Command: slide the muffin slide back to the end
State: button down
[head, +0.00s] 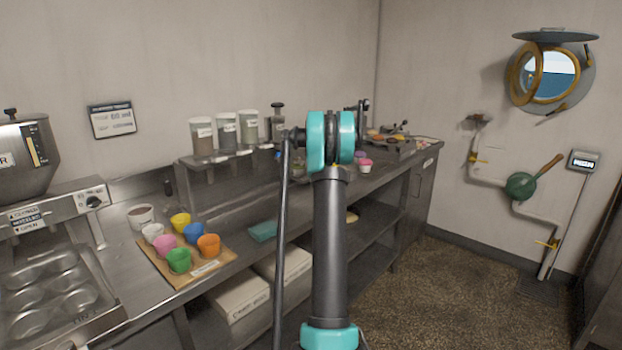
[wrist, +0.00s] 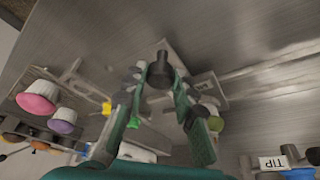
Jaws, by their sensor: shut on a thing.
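In the wrist view my gripper (wrist: 158,88) is shut on a dark round knob (wrist: 160,70), with one finger on each side of it. The knob stands up from a flat grey metal piece (wrist: 205,90), which seems to be part of the muffin slide. The fingers hide much of what lies under the knob, so I cannot tell how far along its track the slide is. In the head view my own arm covers the middle, and the gripper's grasp is hidden behind it.
A pink cup (wrist: 38,98) and a purple cup (wrist: 62,120) stand close on the left in the wrist view. A block marked TIP (wrist: 272,162) is at the lower right. In the head view coloured cups stand on a wooden board (head: 208,266), near a muffin tin (head: 35,300).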

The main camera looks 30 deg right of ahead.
jog(key=shift+w+d, duration=0.4)
jog(key=shift+d, duration=0.55)
jog(key=shift+w+d, duration=0.35)
jog(key=shift+d, duration=0.55)
jog(key=shift+w+d, duration=0.4)
jog(key=shift+d, duration=0.55)
jog(key=shift+r, duration=0.1)
jog(key=c, duration=1.2)
grip_release()
jog(key=shift+d, duration=0.15)
jog(key=v, duration=1.2)
jog(key=shift+s, duration=0.15)
